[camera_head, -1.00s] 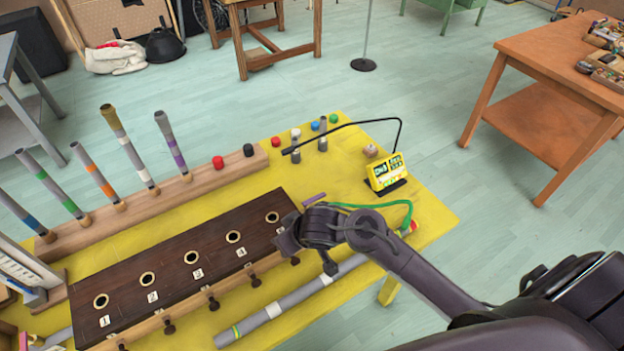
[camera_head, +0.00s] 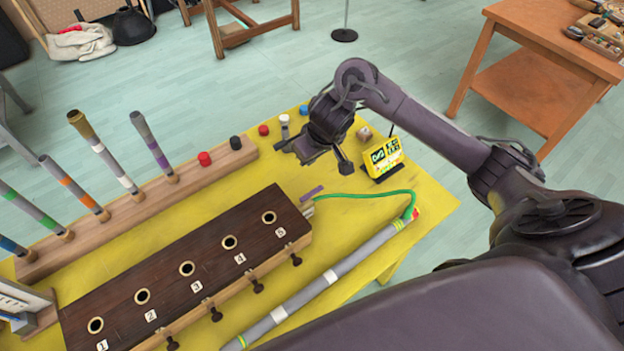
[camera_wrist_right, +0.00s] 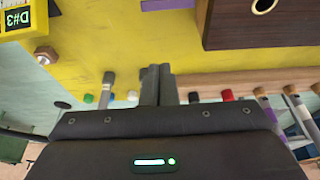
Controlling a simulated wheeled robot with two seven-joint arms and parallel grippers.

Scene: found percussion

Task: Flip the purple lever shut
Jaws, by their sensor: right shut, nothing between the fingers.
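The purple lever (camera_head: 311,193) is a small flat bar at the right end of the dark wooden box (camera_head: 215,252), near the hole labelled 5. In the head view it lies slanted, its far end up and to the right. In the right wrist view, a purple strip (camera_wrist_right: 165,4) shows at the top edge, cut off. My right gripper (camera_head: 344,162) is above the yellow table behind the lever, apart from it. Its two dark fingers (camera_wrist_right: 158,72) are together and empty in the wrist view, pointing toward the purple strip. My left gripper is not in view.
A green hose (camera_head: 372,193) runs from beside the lever to a grey tube (camera_head: 330,278) in front of the box. A yellow display (camera_head: 385,158) stands to the right. A wooden rail (camera_head: 130,195) with upright tubes and coloured caps lies behind the box.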

